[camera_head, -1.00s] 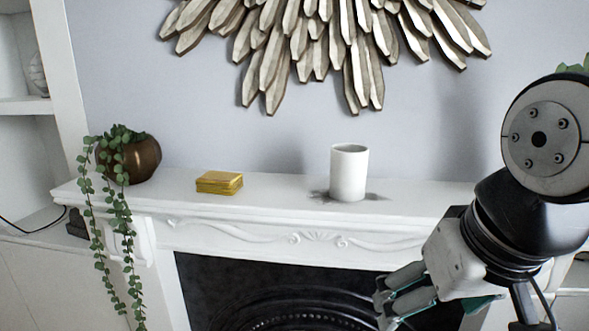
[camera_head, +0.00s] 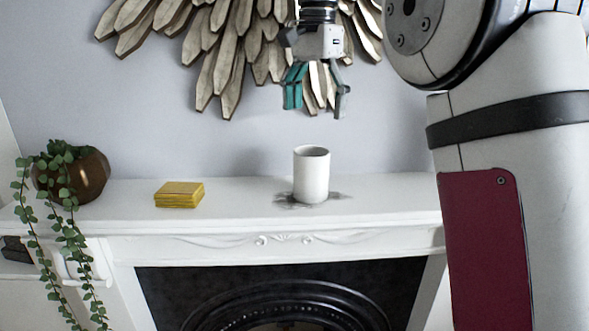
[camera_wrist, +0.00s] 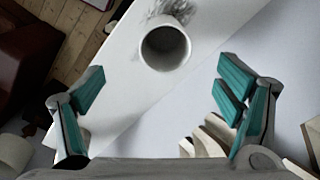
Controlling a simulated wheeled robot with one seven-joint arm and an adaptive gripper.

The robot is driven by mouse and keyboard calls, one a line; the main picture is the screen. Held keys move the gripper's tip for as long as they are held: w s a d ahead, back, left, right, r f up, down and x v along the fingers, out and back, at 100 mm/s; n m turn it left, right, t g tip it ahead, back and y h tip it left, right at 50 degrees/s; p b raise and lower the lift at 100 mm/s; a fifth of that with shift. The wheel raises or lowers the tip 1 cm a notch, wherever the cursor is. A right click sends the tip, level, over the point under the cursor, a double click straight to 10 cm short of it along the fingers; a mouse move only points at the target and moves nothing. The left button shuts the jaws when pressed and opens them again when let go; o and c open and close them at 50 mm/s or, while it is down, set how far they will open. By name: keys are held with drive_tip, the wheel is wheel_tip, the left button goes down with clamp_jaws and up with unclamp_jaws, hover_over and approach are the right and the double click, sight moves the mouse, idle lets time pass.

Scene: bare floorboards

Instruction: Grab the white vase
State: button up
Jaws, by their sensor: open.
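The white vase (camera_head: 311,176) is a plain cylinder standing upright on the white mantel shelf (camera_head: 240,205). In the wrist view the vase (camera_wrist: 165,66) shows from above, with its round open mouth towards the camera. My gripper (camera_head: 316,108) hangs pointing down above the vase, with a clear gap between its fingertips and the rim. Its teal-padded fingers are spread apart and empty. In the wrist view the gripper (camera_wrist: 160,95) has one finger on each side of the picture, and the vase lies between and beyond them.
A stack of yellow cards or coasters (camera_head: 179,195) lies left of the vase. A brown pot with a trailing plant (camera_head: 88,177) stands at the shelf's left end. A sunburst wall ornament (camera_head: 235,60) hangs behind my gripper. A dark fireplace (camera_head: 280,290) is below.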

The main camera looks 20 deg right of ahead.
sight(311, 152)
drive_tip(key=shift+w+f, duration=0.1)
drive_tip(key=shift+w, duration=0.4)
wheel_tip(311, 152, down, 8)
drive_tip(key=shift+f+p, duration=0.15)
drive_tip(key=shift+p, duration=0.5)
drive_tip(key=shift+f+p, duration=0.85)
drive_tip(key=shift+f, duration=1.8)
drive_tip(key=shift+c, duration=0.6)
drive_tip(key=c, duration=1.4)
